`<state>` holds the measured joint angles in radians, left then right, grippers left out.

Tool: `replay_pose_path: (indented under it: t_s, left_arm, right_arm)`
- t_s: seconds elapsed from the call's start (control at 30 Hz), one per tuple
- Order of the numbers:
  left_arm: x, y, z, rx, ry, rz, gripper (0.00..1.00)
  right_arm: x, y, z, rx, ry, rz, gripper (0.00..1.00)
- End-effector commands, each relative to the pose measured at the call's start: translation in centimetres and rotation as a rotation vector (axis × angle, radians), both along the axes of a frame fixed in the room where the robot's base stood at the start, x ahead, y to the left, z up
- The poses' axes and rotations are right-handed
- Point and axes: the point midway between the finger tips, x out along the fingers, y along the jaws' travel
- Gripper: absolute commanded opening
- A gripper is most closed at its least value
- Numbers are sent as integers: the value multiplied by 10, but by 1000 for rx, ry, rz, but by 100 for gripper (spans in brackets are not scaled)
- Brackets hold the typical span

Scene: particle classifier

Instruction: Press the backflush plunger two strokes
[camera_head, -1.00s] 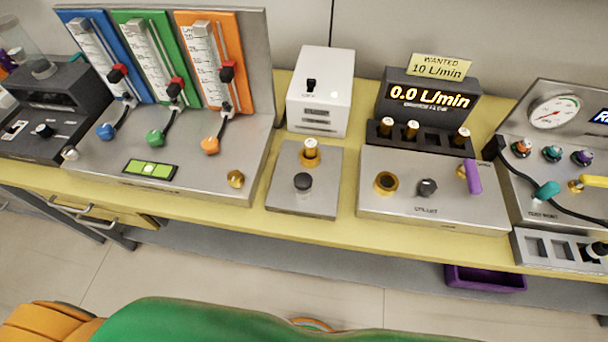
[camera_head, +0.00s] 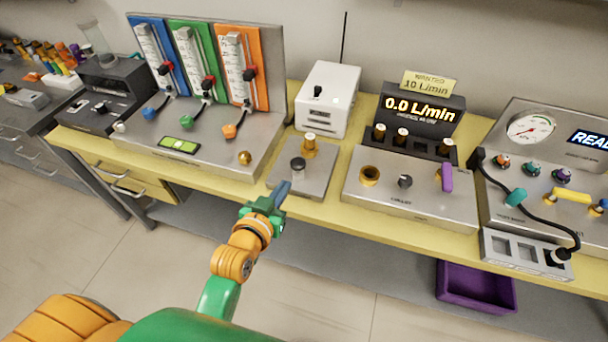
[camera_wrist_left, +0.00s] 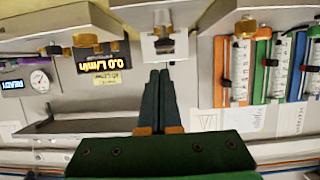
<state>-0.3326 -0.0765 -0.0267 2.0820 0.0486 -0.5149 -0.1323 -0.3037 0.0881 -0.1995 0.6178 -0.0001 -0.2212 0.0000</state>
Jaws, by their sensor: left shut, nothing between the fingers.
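The plunger, a black round knob (camera_head: 297,165), stands on a small grey metal plate (camera_head: 316,185) at the bench's front edge in the head view. A brass fitting with a white top (camera_head: 309,145) stands behind it on the same plate. My left gripper (camera_head: 285,187) is shut and empty. Its tips are near the plate's front left part, just in front of the knob; I cannot tell whether they touch anything. In the left wrist view, the shut fingers (camera_wrist_left: 158,74) point towards the plate (camera_wrist_left: 151,45). My right gripper is not in view.
A flowmeter panel (camera_head: 277,85) with a brass knob (camera_head: 245,157) stands left of the plate. A unit with a 0.0 L/min display (camera_head: 424,108) stands to the right, a white box (camera_head: 328,100) behind. A purple bin (camera_head: 476,288) sits below the bench.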

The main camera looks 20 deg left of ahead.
Motion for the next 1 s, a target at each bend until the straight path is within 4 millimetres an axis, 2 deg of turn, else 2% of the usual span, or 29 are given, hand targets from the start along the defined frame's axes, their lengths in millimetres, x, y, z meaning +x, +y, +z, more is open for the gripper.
replay_pose_path:
  t_s: [0.03, 0.1, 0.17, 0.47, 0.57, 0.67, 1.0]
  left_arm:
    - [1, 3, 18, -1, -36, 8, 0]
    - [2, 5, 34, -1, -69, 15, 0]
    - [2, 6, 41, 0, -83, 18, 0]
    - [2, 7, 42, 0, -88, 19, 0]
    - [9, 6, 40, 0, -87, 19, 0]
    - [25, 6, 38, 0, -89, 19, 0]
    - [97, 3, 19, 0, -89, 19, 0]
  right_arm:
    - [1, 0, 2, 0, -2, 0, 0]
    - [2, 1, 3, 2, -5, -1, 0]
    - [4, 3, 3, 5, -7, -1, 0]
    - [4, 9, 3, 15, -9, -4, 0]
    - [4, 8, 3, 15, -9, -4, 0]
    - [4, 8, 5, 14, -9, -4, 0]
    - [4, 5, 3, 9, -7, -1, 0]
